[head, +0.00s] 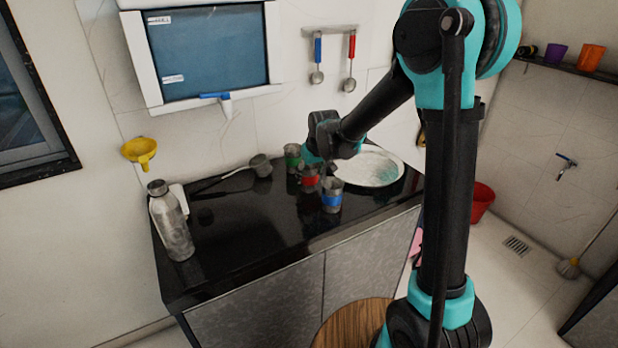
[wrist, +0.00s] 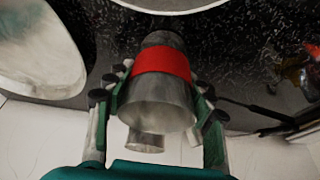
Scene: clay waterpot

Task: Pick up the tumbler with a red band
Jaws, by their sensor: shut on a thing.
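The steel tumbler with a red band (head: 310,182) is on or just above the black counter, between the green-banded and blue-banded tumblers; I cannot tell if its base touches. In the wrist view the red-banded tumbler (wrist: 162,64) sits between the two fingers of my gripper (wrist: 157,88), which press on its sides. My gripper (head: 318,168) is shut on it, coming from above and behind in the head view. The finger contacts are small and partly hidden there.
A blue-banded tumbler (head: 332,197) stands close at the right front, and a green-banded tumbler (head: 292,155) stands behind. A white plate (head: 385,166) lies to the right. A steel bottle (head: 172,224) stands at the counter's left end. The counter's left-middle (head: 245,220) is clear.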

